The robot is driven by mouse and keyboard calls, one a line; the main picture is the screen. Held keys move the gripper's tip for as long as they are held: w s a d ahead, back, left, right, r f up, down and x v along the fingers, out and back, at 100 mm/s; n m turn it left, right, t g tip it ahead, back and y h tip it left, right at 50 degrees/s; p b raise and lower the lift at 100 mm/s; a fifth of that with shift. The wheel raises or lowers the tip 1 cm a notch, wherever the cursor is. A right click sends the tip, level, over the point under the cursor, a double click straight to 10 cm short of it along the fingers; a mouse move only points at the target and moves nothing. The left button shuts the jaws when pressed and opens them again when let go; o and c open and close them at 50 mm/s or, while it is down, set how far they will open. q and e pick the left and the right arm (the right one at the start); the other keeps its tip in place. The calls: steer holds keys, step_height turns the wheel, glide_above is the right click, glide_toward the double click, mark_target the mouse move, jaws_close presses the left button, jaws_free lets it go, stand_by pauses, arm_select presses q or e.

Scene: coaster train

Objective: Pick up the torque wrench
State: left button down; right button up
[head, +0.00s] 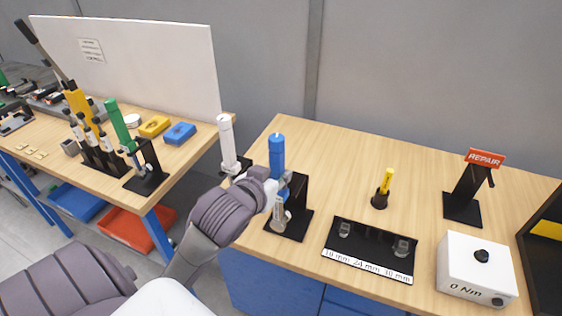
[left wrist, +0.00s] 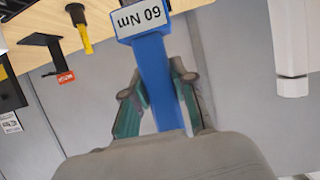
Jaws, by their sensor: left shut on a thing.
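The torque wrench has a blue handle (head: 277,154) and stands upright at its black stand (head: 300,195) near the left end of the right-hand table. My left gripper (head: 276,181) is shut on the handle, below its top. In the left wrist view the blue handle (left wrist: 152,70) runs between the two fingers, with a "60 Nm" label (left wrist: 140,17) on its end. The wrench's lower end shows in front of the stand; I cannot tell whether it still rests there. My right gripper is not in view.
A white wrench (head: 227,140) stands just left of my gripper. A green-handled wrench (head: 118,125) is on the left table. A black socket tray (head: 370,250), a small yellow-handled tool (head: 386,184), a REPAIR stand (head: 465,195) and a white "0 Nm" box (head: 476,265) are to the right.

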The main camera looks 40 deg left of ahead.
arm_select(q)
steer(key=p+v, duration=0.2)
steer(key=p, duration=0.1)
steer(key=shift+r, duration=0.2)
steer(key=s+d+p, duration=0.1)
steer(key=s+p, duration=0.4)
steer(key=s, duration=0.4)
steer(key=shift+d+f, duration=0.3)
steer(key=shift+f, duration=0.1)
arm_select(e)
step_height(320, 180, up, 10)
arm_select(q)
steer(key=c, duration=1.6)
jaws_free()
jaws_close()
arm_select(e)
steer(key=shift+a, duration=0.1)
